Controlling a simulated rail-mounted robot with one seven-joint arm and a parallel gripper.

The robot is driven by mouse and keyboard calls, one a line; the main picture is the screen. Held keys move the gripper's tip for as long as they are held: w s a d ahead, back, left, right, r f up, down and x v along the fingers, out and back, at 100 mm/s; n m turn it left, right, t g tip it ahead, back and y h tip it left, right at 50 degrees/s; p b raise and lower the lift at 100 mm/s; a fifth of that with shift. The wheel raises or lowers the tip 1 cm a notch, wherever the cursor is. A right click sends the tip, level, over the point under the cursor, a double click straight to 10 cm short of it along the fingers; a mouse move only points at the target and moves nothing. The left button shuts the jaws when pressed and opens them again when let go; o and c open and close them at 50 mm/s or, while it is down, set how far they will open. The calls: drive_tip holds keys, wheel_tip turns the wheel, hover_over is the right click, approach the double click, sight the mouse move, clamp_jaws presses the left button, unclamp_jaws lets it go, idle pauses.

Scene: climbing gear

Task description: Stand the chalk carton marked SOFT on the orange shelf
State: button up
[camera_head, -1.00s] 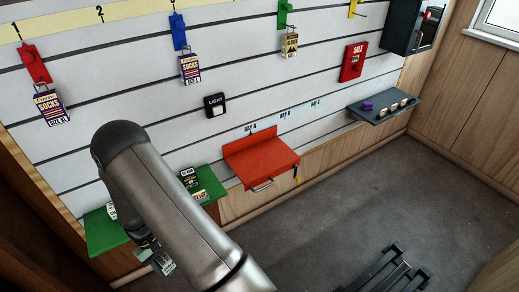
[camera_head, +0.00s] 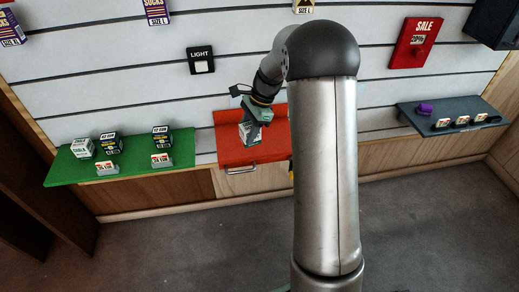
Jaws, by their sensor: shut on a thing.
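My gripper (camera_head: 257,116) is shut on a small pale carton with green on it (camera_head: 249,133). The carton is slightly tilted in the picture, and its lettering is too small to read. It is in front of or over the orange-red shelf (camera_head: 231,155), near the middle of that shelf; I cannot tell whether it touches it. My arm hides the right end of the shelf. A white and green chalk carton (camera_head: 82,149) stands at the left of the green shelf (camera_head: 62,171).
Two dark cartons, one (camera_head: 110,143) left and one (camera_head: 161,137) right, stand on the green shelf behind price tags (camera_head: 106,168). A light switch (camera_head: 201,60) is on the wall above. A grey shelf (camera_head: 450,108) holds a purple object (camera_head: 425,109). The floor is clear.

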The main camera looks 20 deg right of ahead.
sight(247, 122)
drive_tip(key=r+m, duration=0.1)
drive_tip(key=w+r+m+b, duration=0.1)
drive_tip(key=d+r+m+t, duration=0.1)
drive_tip(key=shift+w+r, duration=0.15)
drive_tip(key=w+d+f, duration=0.2)
drive_tip(key=d, duration=0.1)
drive_tip(key=w+d+f+b, duration=0.1)
drive_tip(key=w+d+f, duration=0.1)
drive_tip(key=d+f, duration=0.1)
drive_tip(key=w+d+f, duration=0.2)
drive_tip(key=d+f, duration=0.1)
drive_tip(key=d, duration=0.1)
drive_tip(key=shift+w+d+f, duration=0.1)
drive_tip(key=shift+w+d, duration=0.05)
drive_tip(key=shift+w, duration=0.1)
drive_tip(key=shift+w+d+f, duration=0.15)
drive_tip(key=shift+d+f, duration=0.1)
drive_tip(key=shift+f, duration=0.1)
drive_tip(key=f, duration=0.2)
drive_tip(key=f+b, duration=0.1)
drive_tip(key=shift+w+d+f, duration=0.15)
drive_tip(key=shift+d+f, duration=0.1)
drive_tip(key=shift+f, duration=0.1)
drive_tip(key=o, duration=1)
drive_tip(key=shift+f, duration=0.1)
drive_tip(key=shift+o, duration=0.2)
